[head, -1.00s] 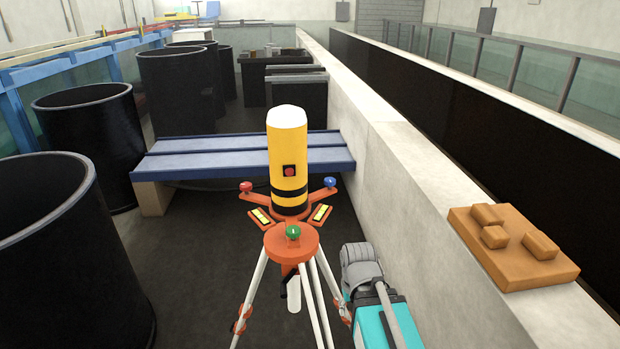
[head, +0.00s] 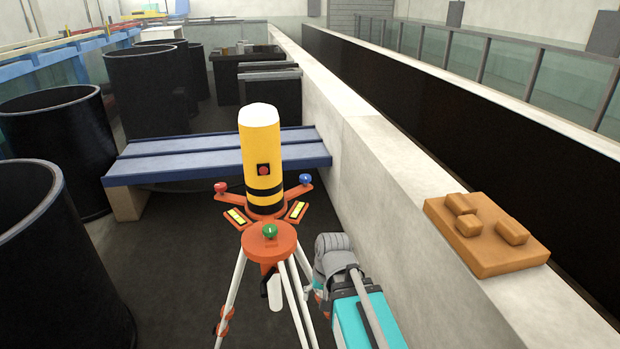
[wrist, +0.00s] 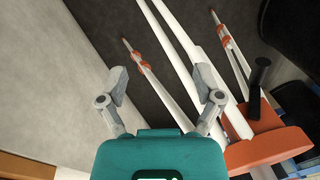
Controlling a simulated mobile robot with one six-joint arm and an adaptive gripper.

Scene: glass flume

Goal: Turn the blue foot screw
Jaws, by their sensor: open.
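The blue foot screw (head: 306,179) sits on the right arm of an orange three-armed base under a yellow cylindrical instrument (head: 262,160). A red foot screw (head: 221,187) is on the left arm and a green one (head: 270,231) is at the front. The base stands on an orange-headed tripod (head: 262,245) with white legs. My gripper (wrist: 164,88) is open and empty in the wrist view, beside the white legs and orange tripod head (wrist: 268,148). The blue screw is not visible in the wrist view. In the head view my arm is low, right of the tripod.
A concrete wall (head: 390,185) runs along the right, with a brown block-topped slab (head: 485,250) on it. A blue bench (head: 150,165) stands behind the tripod. Black tubs (head: 62,135) line the left. Dark floor is clear between the tubs and tripod.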

